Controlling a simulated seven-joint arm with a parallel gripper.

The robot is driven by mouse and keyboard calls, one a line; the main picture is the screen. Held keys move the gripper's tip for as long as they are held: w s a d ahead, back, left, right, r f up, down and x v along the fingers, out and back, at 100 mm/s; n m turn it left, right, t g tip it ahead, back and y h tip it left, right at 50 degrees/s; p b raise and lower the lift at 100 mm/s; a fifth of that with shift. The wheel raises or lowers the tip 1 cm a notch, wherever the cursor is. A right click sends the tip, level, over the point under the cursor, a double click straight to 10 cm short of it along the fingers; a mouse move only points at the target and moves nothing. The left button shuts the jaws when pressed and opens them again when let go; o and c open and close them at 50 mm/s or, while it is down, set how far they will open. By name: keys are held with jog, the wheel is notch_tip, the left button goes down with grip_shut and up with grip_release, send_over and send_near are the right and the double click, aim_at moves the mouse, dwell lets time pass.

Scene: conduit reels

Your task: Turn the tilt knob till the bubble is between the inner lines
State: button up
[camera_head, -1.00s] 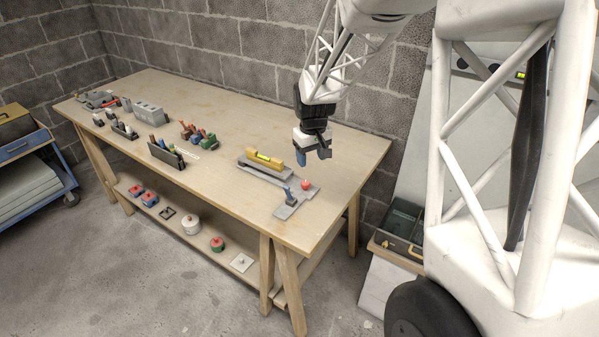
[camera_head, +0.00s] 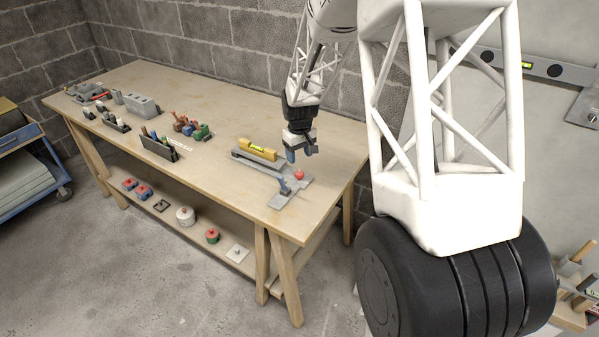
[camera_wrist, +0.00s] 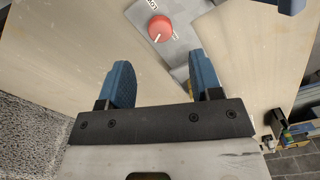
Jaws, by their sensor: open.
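The red tilt knob (camera_head: 299,174) sits on a grey plate at the right end of the bench; it has a white pointer line in the wrist view (camera_wrist: 160,28). A yellow spirit level (camera_head: 258,153) with a green-yellow vial (camera_head: 257,147) lies on a grey bar just left of the knob. The bubble and inner lines are too small to make out. My gripper (camera_head: 301,153) is open and empty above and close to the knob. In the wrist view the knob lies ahead of my blue fingertips (camera_wrist: 160,70), apart from them.
A blue lever (camera_head: 284,187) stands on the plate in front of the knob. Tools and blocks, including a grey block (camera_head: 141,104), sit farther left on the bench (camera_head: 215,105). The bench surface behind the level is clear.

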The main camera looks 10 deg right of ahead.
aim_at(299, 172)
jog(key=shift+f, duration=0.15)
jog(key=shift+f, duration=3.75)
jog(key=c, duration=0.9)
jog(key=shift+c, duration=0.2)
jog(key=shift+m, duration=1.8)
